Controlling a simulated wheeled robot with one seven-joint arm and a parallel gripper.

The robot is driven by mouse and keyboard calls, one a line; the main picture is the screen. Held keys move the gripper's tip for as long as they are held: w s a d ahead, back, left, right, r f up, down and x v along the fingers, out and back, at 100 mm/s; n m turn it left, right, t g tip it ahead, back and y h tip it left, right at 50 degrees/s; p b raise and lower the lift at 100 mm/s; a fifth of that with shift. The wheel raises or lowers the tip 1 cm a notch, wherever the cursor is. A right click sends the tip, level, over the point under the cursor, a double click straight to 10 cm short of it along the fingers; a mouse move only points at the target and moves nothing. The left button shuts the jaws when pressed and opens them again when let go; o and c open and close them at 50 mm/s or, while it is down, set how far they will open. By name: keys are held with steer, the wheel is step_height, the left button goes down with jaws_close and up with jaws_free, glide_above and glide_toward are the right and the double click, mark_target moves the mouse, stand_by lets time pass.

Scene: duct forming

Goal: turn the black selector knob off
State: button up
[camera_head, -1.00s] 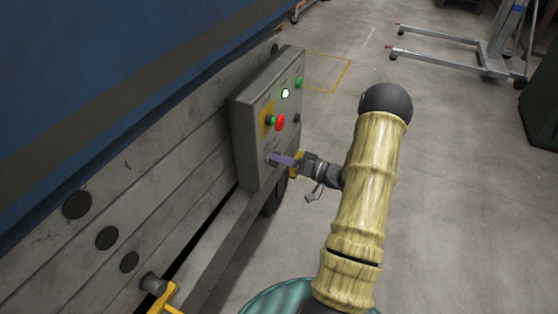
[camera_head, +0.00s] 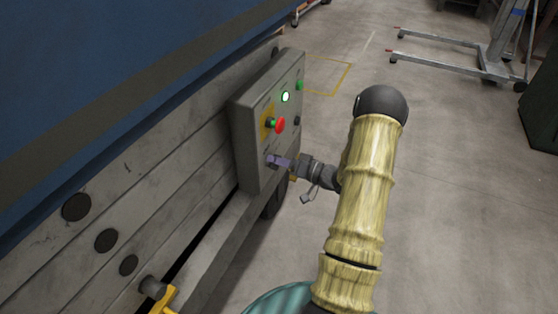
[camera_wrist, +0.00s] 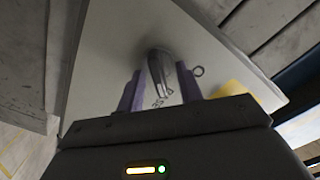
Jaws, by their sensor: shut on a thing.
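The black selector knob (camera_wrist: 158,66) shows in the wrist view as a dark grey, elongated handle on the pale panel face, tilted slightly from upright. My gripper (camera_wrist: 159,72) has its two purple fingers on either side of the knob and is shut on it. In the head view my gripper (camera_head: 274,160) reaches the lower part of the grey control box (camera_head: 243,140) from the right, and its fingers hide the knob there.
Above my gripper on the box are a red button (camera_head: 280,125) on a yellow plate, a bright lamp (camera_head: 285,97), a green button (camera_head: 300,85) and a small dark control (camera_head: 297,121).

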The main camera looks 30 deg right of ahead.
steer(key=shift+n, duration=0.4)
steer(key=n+p, duration=0.1)
steer(key=n, duration=0.2)
steer(key=shift+s+a+r, duration=0.1)
steer(key=shift+s+a, duration=0.05)
steer(key=shift+s+a+n, duration=0.1)
steer(key=shift+n, duration=1.15)
steer(key=shift+s+a+n, duration=0.1)
steer(key=shift+n, duration=1.15)
steer(key=o, duration=1)
steer(key=shift+w, duration=0.1)
steer(key=p+v, duration=0.3)
steer(key=v, duration=1.4)
steer(key=shift+d, duration=0.2)
